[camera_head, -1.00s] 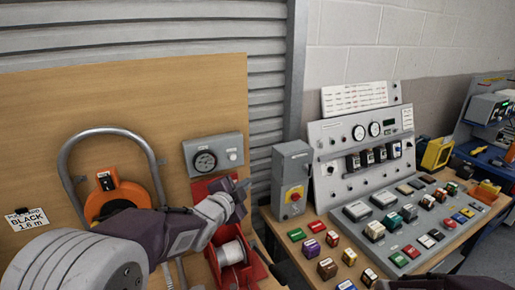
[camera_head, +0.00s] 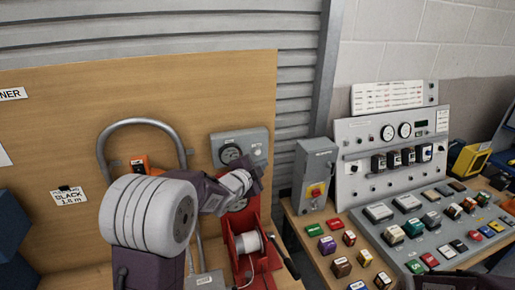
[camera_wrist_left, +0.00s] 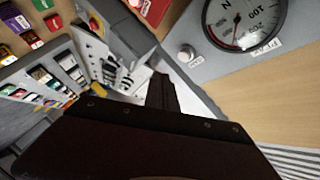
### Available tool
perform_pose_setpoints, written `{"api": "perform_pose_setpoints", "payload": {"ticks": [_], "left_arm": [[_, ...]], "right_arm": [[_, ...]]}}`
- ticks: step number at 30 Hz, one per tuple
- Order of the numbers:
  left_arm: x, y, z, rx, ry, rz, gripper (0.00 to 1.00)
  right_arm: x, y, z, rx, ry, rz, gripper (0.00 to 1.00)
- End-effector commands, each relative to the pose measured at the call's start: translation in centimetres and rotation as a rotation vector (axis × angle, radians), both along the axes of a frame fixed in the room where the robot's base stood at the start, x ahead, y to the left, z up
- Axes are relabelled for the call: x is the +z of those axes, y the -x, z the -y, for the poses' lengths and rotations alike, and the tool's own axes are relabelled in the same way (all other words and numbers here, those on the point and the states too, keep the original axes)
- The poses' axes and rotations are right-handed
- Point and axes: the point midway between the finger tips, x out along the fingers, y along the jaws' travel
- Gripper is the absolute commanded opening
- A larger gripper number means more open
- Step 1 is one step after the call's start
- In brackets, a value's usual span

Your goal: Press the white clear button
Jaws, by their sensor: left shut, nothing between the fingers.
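A grey meter box (camera_head: 220,143) with a round dial hangs on the wooden board. A small white button (camera_head: 257,152) sits right of its dial. In the left wrist view, the white button (camera_wrist_left: 186,54) shows clearly beside the large dial (camera_wrist_left: 243,20), with a small label near it. My left gripper (camera_head: 254,180) is shut and empty, just below the box in the head view. Its dark fingertips (camera_wrist_left: 160,88) point up the wrist picture, below the button and apart from it in that view. My right gripper is not in view.
A red reel holder with a white spool (camera_head: 250,242) stands below my left gripper. A grey box with a red and yellow knob (camera_head: 314,190) stands to the right. The control panel (camera_head: 365,150) and several coloured blocks lie beyond it.

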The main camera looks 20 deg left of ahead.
Motion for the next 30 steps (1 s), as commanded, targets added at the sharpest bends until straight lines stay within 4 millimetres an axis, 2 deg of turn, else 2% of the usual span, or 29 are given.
{"api": "perform_pose_setpoints", "payload": {"ticks": [1, 9, 30], "left_arm": [[0.3, -0.6, -0.5, 0.002, 0.0, -0.002, 0.0], [0.0, -2.6, -1.7, 0.0, 0.001, -0.001, 0.0], [-0.1, -2.8, -1.8, -0.001, 0.001, -0.001, 0.0]], "right_arm": [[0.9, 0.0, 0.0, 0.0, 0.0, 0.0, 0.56], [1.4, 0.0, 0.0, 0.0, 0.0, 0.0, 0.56], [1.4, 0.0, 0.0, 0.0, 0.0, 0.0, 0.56]]}}
